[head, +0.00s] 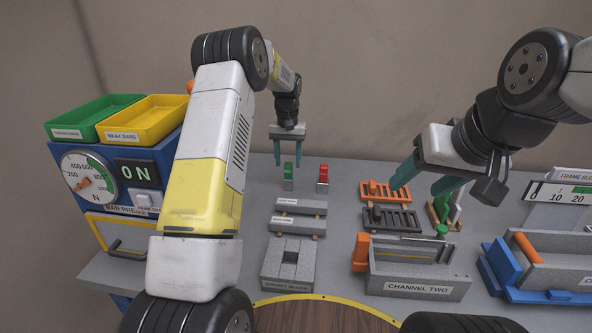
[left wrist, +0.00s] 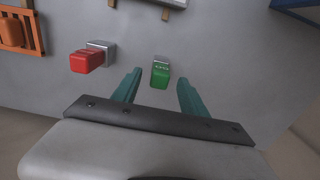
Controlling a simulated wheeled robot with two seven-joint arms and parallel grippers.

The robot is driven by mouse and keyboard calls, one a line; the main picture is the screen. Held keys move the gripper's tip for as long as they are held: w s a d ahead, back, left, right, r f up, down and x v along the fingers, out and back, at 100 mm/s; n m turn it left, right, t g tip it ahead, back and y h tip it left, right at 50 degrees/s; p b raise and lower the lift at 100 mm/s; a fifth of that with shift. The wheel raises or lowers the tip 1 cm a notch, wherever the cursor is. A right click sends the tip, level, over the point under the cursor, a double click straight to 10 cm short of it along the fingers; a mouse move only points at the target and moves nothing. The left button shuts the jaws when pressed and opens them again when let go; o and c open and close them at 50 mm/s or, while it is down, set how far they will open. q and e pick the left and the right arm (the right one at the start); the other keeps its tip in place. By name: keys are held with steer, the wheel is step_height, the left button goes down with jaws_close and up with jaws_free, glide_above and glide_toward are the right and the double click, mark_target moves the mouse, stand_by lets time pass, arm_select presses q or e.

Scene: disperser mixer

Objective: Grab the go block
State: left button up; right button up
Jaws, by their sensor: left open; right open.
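The go block appears to be the small green block (head: 289,169) on a grey base, standing on the bench; its lettering is too small to read. It also shows in the left wrist view (left wrist: 160,76). My left gripper (head: 288,161) is open and empty, its teal fingers pointing down at the green block. In the left wrist view the block appears between the two fingertips (left wrist: 160,77), a little beyond them, with no visible contact. My right gripper (head: 416,189) is open and empty over the orange and dark racks.
A red block (head: 323,173) on a similar base stands close to the right of the green one. An orange rack (head: 388,190), grey bars (head: 300,207) and a channel-two block (head: 415,285) lie nearer. Green (head: 95,117) and yellow trays (head: 145,117) sit at left.

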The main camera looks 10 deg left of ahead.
mark_target(288, 163)
arm_select(q)
step_height(288, 163, down, 3)
steer(key=shift+w+f, duration=0.1)
jaws_close()
steer(key=shift+r, duration=0.2)
